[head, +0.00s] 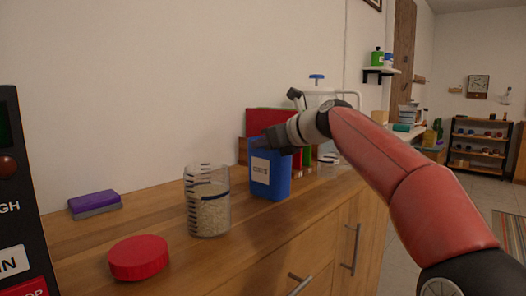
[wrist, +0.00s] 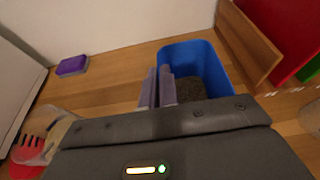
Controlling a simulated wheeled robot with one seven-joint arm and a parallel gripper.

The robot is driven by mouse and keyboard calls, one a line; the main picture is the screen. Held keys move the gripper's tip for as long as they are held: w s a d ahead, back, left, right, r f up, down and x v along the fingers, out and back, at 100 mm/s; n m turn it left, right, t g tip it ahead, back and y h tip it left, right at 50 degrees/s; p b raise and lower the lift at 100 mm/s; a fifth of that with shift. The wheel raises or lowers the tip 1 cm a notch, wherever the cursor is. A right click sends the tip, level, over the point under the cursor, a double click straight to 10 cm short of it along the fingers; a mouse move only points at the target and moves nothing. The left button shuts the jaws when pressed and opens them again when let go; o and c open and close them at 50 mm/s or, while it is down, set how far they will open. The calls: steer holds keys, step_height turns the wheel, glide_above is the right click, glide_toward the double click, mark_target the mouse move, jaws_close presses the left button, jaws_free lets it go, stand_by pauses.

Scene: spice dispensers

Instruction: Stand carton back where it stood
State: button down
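The carton (head: 270,172) is an open-topped blue box with a white label, standing upright on the wooden counter in the head view. The wrist view shows the carton (wrist: 222,62) from above, with dark grainy contents inside. My gripper (head: 268,140) reaches its rim from above. In the wrist view, my gripper's fingers (wrist: 158,86) are close together at the carton's left wall, one outside and one inside, so they appear shut on that wall. My gripper's body hides the near part of the carton.
A clear measuring jar (head: 208,206) with pale grains stands left of the carton. A red lid (head: 138,258) lies in front, and a purple sponge (head: 95,202) lies near the wall. A wooden rack (wrist: 250,40) with red and green items stands close on the carton's right.

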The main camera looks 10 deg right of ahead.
steer(key=c, duration=1.7)
jaws_free()
steer(key=shift+r, duration=0.1)
steer(key=b+v, duration=0.2)
steer(key=v, duration=1)
